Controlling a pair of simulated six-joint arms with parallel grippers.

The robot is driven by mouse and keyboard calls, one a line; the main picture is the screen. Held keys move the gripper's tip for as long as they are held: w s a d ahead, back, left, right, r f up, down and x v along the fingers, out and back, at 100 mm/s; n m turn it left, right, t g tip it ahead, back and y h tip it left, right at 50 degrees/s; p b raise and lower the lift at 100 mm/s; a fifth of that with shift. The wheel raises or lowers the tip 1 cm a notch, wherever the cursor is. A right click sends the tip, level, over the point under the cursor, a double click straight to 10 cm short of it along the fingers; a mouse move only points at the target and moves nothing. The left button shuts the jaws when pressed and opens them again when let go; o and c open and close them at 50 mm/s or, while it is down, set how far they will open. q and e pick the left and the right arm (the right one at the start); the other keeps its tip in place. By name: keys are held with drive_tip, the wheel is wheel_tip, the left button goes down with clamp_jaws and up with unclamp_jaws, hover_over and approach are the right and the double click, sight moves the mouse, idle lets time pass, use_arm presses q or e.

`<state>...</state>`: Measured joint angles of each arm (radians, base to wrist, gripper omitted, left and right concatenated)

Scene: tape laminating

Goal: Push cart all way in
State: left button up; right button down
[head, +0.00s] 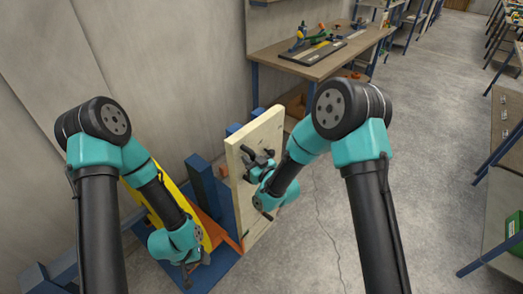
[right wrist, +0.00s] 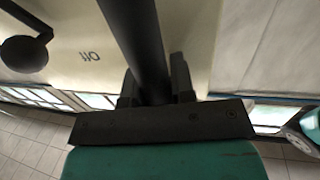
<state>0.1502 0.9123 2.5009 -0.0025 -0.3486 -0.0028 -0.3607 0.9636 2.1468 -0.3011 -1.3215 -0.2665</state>
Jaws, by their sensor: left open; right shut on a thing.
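The cart seems to be the unit with an upright cream panel (head: 270,128), in front of a blue, yellow and orange frame (head: 208,185) on a blue base (head: 222,272). My right gripper (head: 258,166) is at the panel's face. In the right wrist view, my right gripper (right wrist: 155,88) is shut on a black bar (right wrist: 140,35) that stands in front of the cream surface. My left gripper (head: 188,276) is open and low over the blue base, left of the panel; nothing shows in it. My left arm hides part of the frame.
A grey wall (head: 190,60) runs behind the unit. A wooden workbench (head: 320,65) with tools stands at the back. Shelving (head: 505,180) with a green bin (head: 514,225) is at the right. The concrete floor (head: 430,130) between them is clear.

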drive_tip(key=s+a, duration=1.3)
drive_tip(key=s, duration=0.3)
drive_tip(key=shift+s+a, duration=0.2)
drive_tip(key=shift+a, duration=0.1)
drive_tip(key=c, duration=1)
unclamp_jaws()
drive_tip(key=shift+s+a, duration=0.1)
drive_tip(key=shift+o, duration=0.2)
drive_tip(key=v, duration=0.7)
drive_tip(key=shift+s, duration=0.15)
